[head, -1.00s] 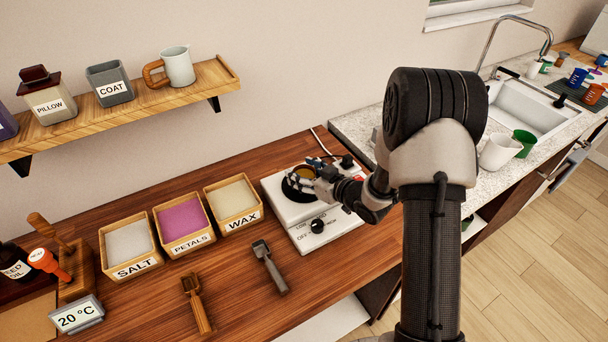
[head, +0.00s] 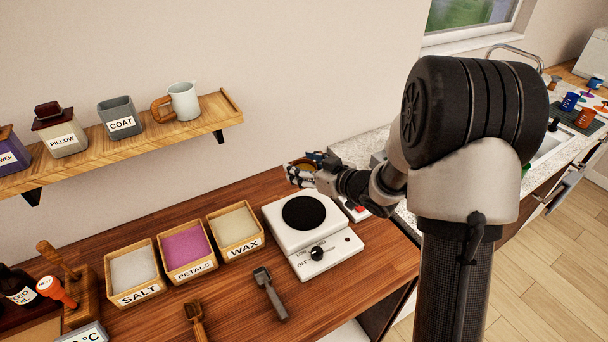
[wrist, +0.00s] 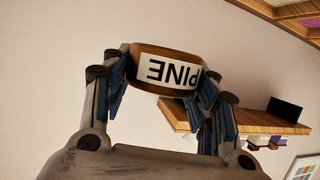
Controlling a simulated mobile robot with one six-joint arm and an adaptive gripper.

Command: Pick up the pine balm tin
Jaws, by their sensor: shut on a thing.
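The pine balm tin (wrist: 168,72) is small and amber-brown, with a white label reading PINE that appears upside down in the wrist view. My gripper (wrist: 160,85) is shut on it, with one finger on each side. In the head view my gripper (head: 304,174) holds the tin (head: 301,164) in the air, above the back edge of the white hot plate (head: 312,264). The gripper hides most of the tin there. The hot plate's round black top is bare.
Boxes labelled SALT (head: 134,270), PETALS (head: 187,249) and WAX (head: 237,227) stand left of the hot plate. Two scoops lie in front. A wall shelf (head: 120,140) at upper left holds several containers. A sink counter is at right.

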